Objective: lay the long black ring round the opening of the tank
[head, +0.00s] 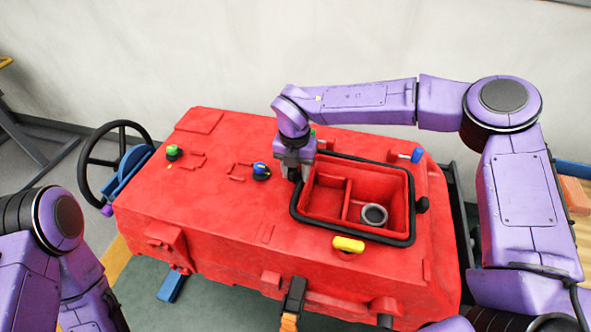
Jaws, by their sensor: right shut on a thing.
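The red tank (220,215) stands in front of me with a rectangular, divided opening (326,190) in its top at the right. The long black ring (350,236) runs round this opening as a rounded rectangle. Its front and right sides appear to lie close to the rim; I cannot tell whether it touches all round. My right gripper (295,176) points down at the ring's left back corner, shut on the ring, and hides part of it. Of my left arm only links show at the lower left; its gripper is not in view.
A grey round fitting (374,214) sits inside the opening. A yellow handle (348,244), a blue-tipped lever (416,156), a blue knob (261,170) and a green knob (174,152) stand on the tank top. A black steering wheel (86,160) is at the left.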

